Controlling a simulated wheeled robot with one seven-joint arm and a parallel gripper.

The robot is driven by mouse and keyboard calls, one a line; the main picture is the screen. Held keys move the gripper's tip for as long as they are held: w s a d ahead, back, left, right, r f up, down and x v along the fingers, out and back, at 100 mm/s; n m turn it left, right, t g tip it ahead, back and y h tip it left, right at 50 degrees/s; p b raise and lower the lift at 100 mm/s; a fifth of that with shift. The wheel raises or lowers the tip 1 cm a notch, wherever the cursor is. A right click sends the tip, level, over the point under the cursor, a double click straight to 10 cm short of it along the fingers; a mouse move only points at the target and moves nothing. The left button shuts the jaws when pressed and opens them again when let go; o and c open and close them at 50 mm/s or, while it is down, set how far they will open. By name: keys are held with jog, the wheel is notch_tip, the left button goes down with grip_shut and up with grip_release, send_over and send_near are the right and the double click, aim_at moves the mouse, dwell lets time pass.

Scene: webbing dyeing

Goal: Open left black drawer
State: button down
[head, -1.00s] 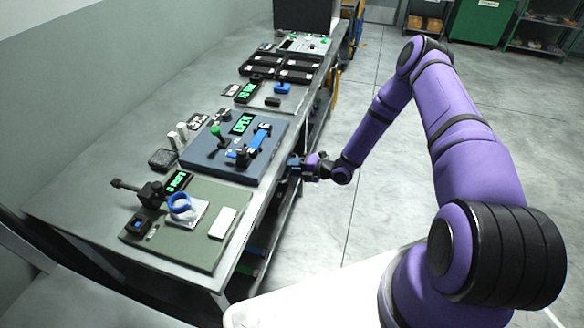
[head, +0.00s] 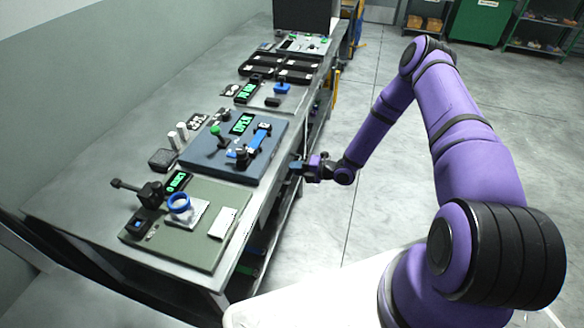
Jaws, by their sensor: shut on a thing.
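My gripper (head: 301,168) is at the right-hand long edge of the workbench (head: 262,205), beside the blue mat and about level with the bench top. It is shut on a small dark part at the bench edge, which looks like the front or handle of the left black drawer. The gripper and the bench edge hide most of it. I cannot tell how far the drawer stands out.
On the bench lie a green mat (head: 190,245) with a blue ring (head: 179,203), a blue mat (head: 207,165) with a green-knobbed lever (head: 217,131), and several black trays (head: 262,60). Clear floor (head: 400,215) lies right of the bench.

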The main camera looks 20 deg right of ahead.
jog(key=f+v, duration=0.2)
jog(key=v, duration=1.1)
jog(key=d+f+v, duration=0.1)
jog(key=f+v, duration=0.2)
jog(key=v, duration=1)
jog(key=shift+s+d+f, duration=0.2)
jog(key=shift+s+d, duration=0.15)
jog(key=shift+s, duration=0.2)
jog(key=c, duration=1.2)
grip_release()
jog(key=v, duration=1)
jog(key=shift+s+d, duration=0.2)
jog(key=shift+d, duration=0.1)
